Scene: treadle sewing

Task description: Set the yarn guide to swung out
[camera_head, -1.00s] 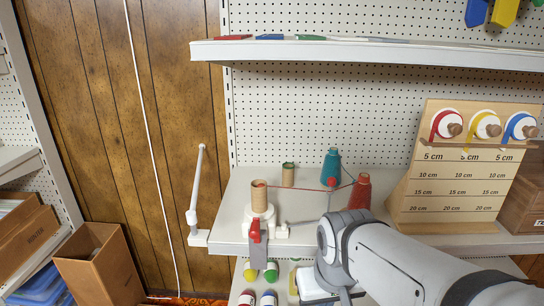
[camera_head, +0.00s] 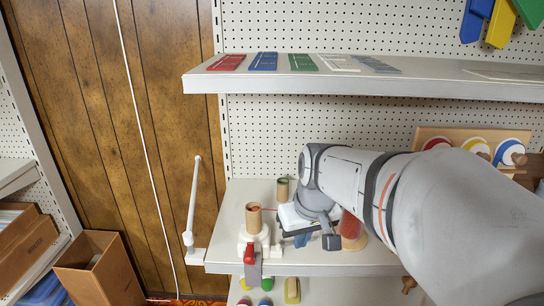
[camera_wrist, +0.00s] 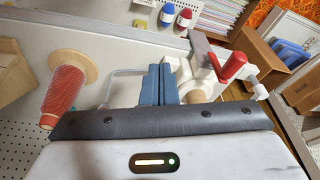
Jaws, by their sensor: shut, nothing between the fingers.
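The winder (camera_head: 249,236) stands on the lower shelf, with a brown cardboard tube (camera_head: 253,218) on top and a red crank handle (camera_head: 249,256) at its front. In the wrist view, a thin grey bent rod (camera_wrist: 124,71), which looks like the yarn guide, runs left from beside the winder (camera_wrist: 199,88). In the head view my wrist hides most of this rod. My gripper (camera_head: 303,238) is shut and empty, low over the shelf just right of the winder. In the wrist view its blue fingers (camera_wrist: 158,84) are together, between the rod and the winder; contact is unclear.
A red yarn cone (camera_head: 352,231) stands right of my gripper, partly hidden; a green-rimmed tube (camera_head: 282,190) stands behind. A white upright lever (camera_head: 193,205) is at the shelf's left end. The upper shelf (camera_head: 330,87) hangs above. Colored spools (camera_wrist: 175,17) sit below.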

